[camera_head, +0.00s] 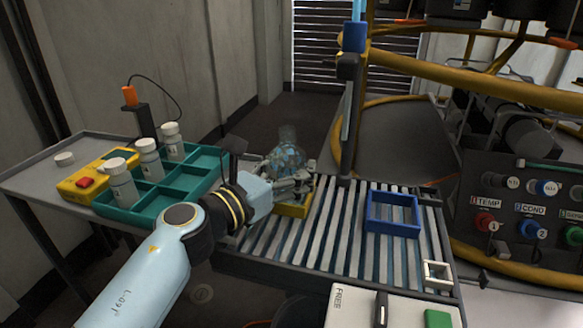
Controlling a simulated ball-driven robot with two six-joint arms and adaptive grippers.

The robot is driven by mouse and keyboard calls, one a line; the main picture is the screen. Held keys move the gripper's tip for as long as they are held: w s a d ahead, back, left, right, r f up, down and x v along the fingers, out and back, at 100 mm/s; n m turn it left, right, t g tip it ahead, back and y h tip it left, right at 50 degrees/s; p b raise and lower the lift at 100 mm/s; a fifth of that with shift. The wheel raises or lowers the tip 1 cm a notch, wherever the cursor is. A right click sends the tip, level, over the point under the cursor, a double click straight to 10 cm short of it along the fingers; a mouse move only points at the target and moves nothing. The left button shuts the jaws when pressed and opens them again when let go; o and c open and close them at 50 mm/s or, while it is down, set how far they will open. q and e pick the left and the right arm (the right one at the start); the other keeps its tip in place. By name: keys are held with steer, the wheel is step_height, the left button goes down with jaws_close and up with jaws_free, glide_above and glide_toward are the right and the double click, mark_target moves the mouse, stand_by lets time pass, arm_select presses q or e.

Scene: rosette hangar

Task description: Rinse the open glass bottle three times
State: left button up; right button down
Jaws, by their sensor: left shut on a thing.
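The open glass bottle (287,152) is clear and bluish, with a round body and a short neck pointing up. It stands roughly upright over a yellow frame (293,208) at the left end of the slatted rack; I cannot tell whether it touches the frame. My left gripper (289,180) reaches in from the left and is shut on the bottle's lower part. Its fingers hide the bottle's base. My right gripper is not in view.
A teal divided tray (190,190) holds several white-capped bottles beside a yellow meter (85,184) on the left cart. A blue square frame (392,226) and a small white frame (437,273) sit on the slatted rack (338,222). A control panel (520,215) stands at right.

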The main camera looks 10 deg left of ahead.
mark_target(282, 146)
arm_select(q)
steer(key=shift+f, duration=0.25)
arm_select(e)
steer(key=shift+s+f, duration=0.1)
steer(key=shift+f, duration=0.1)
arm_select(q)
steer(key=o, duration=1.6)
steer(key=shift+o, duration=1)
steer(key=shift+r+p, duration=2.85)
steer(key=shift+r, duration=0.25)
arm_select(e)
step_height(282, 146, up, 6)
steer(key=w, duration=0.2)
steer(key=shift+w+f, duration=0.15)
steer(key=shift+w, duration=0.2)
arm_select(q)
steer(key=shift+f, duration=0.1)
